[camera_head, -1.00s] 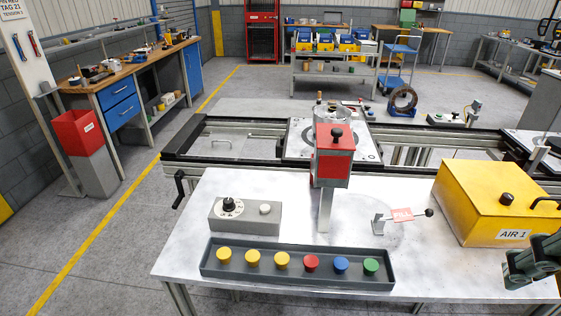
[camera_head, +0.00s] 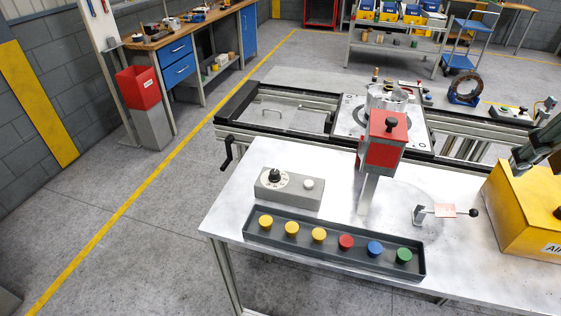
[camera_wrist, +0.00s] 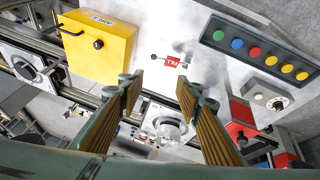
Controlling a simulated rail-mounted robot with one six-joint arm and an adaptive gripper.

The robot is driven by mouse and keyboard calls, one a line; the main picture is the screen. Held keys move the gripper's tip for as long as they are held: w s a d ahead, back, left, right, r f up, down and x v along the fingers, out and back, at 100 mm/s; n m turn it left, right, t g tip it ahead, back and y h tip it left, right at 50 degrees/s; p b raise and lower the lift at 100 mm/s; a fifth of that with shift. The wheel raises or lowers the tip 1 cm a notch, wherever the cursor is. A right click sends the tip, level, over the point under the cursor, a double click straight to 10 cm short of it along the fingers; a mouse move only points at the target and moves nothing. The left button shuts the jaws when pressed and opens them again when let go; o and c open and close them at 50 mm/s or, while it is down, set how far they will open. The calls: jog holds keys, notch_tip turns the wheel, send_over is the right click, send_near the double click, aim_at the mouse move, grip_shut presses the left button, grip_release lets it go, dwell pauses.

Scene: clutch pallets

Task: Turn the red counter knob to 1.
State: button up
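The red counter is a red box (camera_head: 383,152) on a pale post standing on the white table. Its black knob (camera_head: 391,125) is on top; the setting cannot be read. In the wrist view, a red box (camera_wrist: 241,112) right of my fingers appears to be this counter, partly hidden. My gripper (camera_wrist: 158,84) is open and empty, its two ribbed fingers wide apart above the table. In the head view, part of my arm shows at the right edge above the yellow box, well right of the counter.
A grey box with a black dial (camera_head: 274,175) and white button is left of the counter. A dark tray (camera_head: 334,254) of coloured buttons lies in front. A lever with a red FILL tag (camera_head: 445,210) and a yellow AIR box (camera_head: 524,215) are to the right. A rail conveyor runs behind.

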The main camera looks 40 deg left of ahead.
jog(key=w+a+n+p, duration=0.2)
jog(key=w+a, duration=0.4)
jog(key=w, duration=0.3)
jog(key=w+a+n+p, duration=0.25)
jog(key=w+a, duration=0.35)
jog(key=w, duration=0.3)
jog(key=w+a+f+n+y+p, duration=0.1)
jog(key=w+a+f+n, duration=0.2)
jog(key=a, duration=0.4)
jog(key=w+a+f+n+p, duration=0.1)
jog(key=w+a+f+n, duration=0.1)
jog(key=a, duration=0.5)
jog(key=s+a+f+n+g+p, duration=0.1)
jog(key=s+a+f+n+p, duration=0.2)
jog(key=a, duration=0.5)
jog(key=s+a+f+n+p, duration=0.1)
jog(key=s+a+f+n, duration=0.1)
jog(key=s+a+n, duration=0.4)
jog(key=s+a+f+n+h+p, duration=0.1)
jog(key=s+a+f+n+p, duration=0.1)
jog(key=s+a, duration=0.5)
jog(key=s+a+f+n+h+p, duration=0.2)
jog(key=s+a+n+p, duration=0.2)
jog(key=s, duration=1)
jog(key=a+p, duration=0.3)
jog(key=shift+s+a+f+h+p, duration=0.25)
jog(key=shift+s+a+h+p, duration=0.05)
jog(key=shift+s+a, duration=0.1)
jog(key=shift+w, duration=0.1)
